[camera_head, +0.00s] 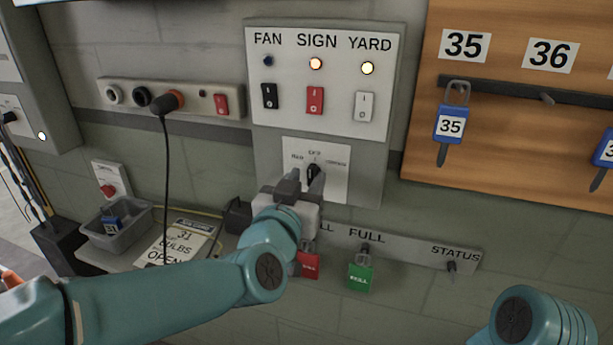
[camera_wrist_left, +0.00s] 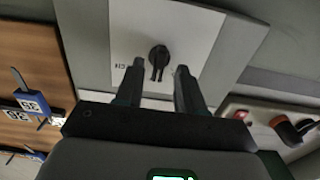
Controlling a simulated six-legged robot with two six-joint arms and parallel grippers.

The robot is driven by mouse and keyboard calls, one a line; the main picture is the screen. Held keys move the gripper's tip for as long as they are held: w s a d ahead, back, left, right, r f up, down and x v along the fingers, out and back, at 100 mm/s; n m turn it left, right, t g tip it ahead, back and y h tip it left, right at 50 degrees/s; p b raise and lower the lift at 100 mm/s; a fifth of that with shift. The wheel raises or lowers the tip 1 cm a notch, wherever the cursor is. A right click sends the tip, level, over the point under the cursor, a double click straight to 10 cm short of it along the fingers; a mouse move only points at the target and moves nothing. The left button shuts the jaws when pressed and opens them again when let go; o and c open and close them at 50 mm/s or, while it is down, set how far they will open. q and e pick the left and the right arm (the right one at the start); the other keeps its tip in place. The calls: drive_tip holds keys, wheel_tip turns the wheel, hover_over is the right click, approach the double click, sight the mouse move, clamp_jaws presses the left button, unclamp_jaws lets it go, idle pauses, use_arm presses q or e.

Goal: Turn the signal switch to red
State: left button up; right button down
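The signal switch is a black rotary knob (camera_head: 313,172) on a white plate (camera_head: 331,190) below the FAN, SIGN and YARD panel. RED is marked to its left, OFF above and GREEN to its right. The knob looks roughly upright, toward OFF. My left gripper (camera_head: 301,178) is in front of the plate and partly covers the switch. In the left wrist view its two fingers (camera_wrist_left: 160,72) are apart, with the knob (camera_wrist_left: 158,58) showing between and beyond their tips. Contact cannot be told. My right gripper is out of frame; part of that arm shows at lower right.
The panel above has a black, a red (camera_head: 315,101) and a white rocker switch. A socket strip (camera_head: 190,100) with a hanging cable is at left. Red and green (camera_head: 361,278) tags hang below on a rail (camera_head: 410,249). A wooden key board (camera_head: 520,120) is at right.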

use_arm(q)
drive_tip(key=shift+w+d, duration=0.25)
drive_tip(key=shift+a, duration=0.1)
drive_tip(key=shift+w, duration=0.1)
drive_tip(key=shift+c, duration=0.9)
clamp_jaws()
